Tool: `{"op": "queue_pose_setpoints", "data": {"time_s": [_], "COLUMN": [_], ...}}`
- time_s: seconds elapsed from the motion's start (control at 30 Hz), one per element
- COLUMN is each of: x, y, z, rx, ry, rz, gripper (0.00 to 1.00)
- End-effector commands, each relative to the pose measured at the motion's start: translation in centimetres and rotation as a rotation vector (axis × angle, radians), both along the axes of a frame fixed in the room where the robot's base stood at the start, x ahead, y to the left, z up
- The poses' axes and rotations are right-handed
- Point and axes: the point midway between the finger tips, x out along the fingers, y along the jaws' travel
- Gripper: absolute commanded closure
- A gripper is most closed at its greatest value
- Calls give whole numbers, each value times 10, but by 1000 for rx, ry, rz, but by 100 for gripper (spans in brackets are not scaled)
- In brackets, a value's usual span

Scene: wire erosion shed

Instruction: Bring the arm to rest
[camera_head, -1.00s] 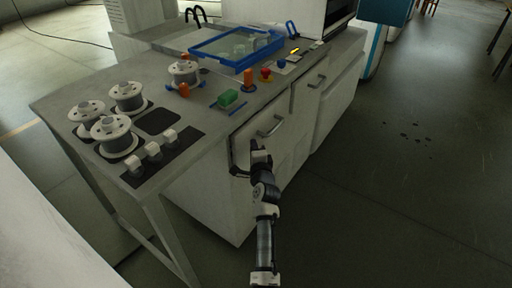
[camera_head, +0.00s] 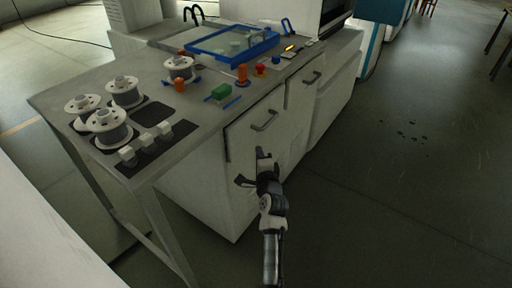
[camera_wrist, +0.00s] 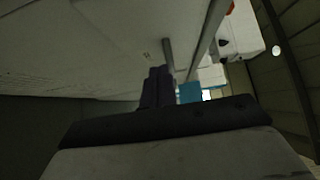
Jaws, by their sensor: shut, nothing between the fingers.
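My gripper (camera_head: 262,153) is in front of the white cabinet under the bench (camera_head: 225,140), just below a drawer handle (camera_head: 264,121). In the wrist view the two dark fingers of my gripper (camera_wrist: 157,86) lie side by side, shut with nothing between them. The pale cabinet front (camera_wrist: 110,50) fills much of that view. I cannot tell whether the fingertips touch the cabinet. My arm reaches up from the bottom of the head view.
The floor (camera_head: 420,200) to the right is clear apart from dark spots.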

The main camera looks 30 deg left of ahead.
Motion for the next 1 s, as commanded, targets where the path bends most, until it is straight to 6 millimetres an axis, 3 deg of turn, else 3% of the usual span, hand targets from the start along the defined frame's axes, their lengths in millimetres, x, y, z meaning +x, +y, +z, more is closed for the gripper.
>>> {"op": "queue_pose_setpoints", "data": {"time_s": [0.3,0.57,0.67,0.77,0.87,1.0], "x": [-34,-40,-40,-46,-60,-96], "y": [-34,-38,-34,-21,-3,15], "z": [-1,0,11,48,110,211], "rx": [0,0,-2,-11,-26,-42], "ry": [0,0,-33,-145,-341,-668], "rz": [-2,-2,1,5,-2,-49], "gripper": [100,100,100,100,100,100]}}
